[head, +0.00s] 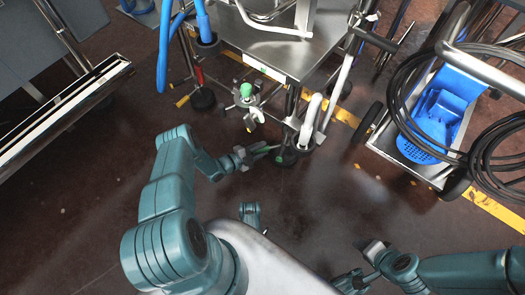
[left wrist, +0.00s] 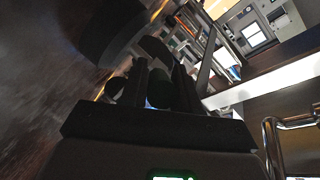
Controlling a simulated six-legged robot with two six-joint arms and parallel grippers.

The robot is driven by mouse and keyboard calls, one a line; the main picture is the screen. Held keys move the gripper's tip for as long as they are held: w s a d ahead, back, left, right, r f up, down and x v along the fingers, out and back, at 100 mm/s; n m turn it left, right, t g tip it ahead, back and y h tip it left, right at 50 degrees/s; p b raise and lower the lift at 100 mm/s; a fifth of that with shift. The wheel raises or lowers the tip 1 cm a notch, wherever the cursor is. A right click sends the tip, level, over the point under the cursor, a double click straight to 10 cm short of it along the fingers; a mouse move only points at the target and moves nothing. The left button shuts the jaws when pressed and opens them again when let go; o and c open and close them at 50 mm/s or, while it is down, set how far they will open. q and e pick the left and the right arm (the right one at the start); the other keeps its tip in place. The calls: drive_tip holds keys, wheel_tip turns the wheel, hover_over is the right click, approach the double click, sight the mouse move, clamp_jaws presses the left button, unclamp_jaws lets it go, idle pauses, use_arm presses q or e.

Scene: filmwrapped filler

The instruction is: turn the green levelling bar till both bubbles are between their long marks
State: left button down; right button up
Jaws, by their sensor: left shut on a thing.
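My left gripper (head: 268,151) reaches out at the foot of a steel-topped machine, just right of the picture's middle. It is shut on the green levelling bar (head: 276,147), a thin piece beside the machine's foot. In the left wrist view the two dark fingers (left wrist: 155,88) stand on either side of a dark green rounded part (left wrist: 159,90). The bubbles and their marks are too small or hidden to read. My right gripper (head: 362,265) is low at the right; its jaws are too unclear to judge.
The machine's steel top (head: 295,50) is above my left gripper. A fitting with a green cap (head: 246,88) stands left of the foot. Open brown floor (head: 75,215) lies at left.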

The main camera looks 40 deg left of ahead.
use_arm(q)
drive_tip(key=c, duration=0.9)
unclamp_jaws()
drive_tip(key=shift+d, duration=0.15)
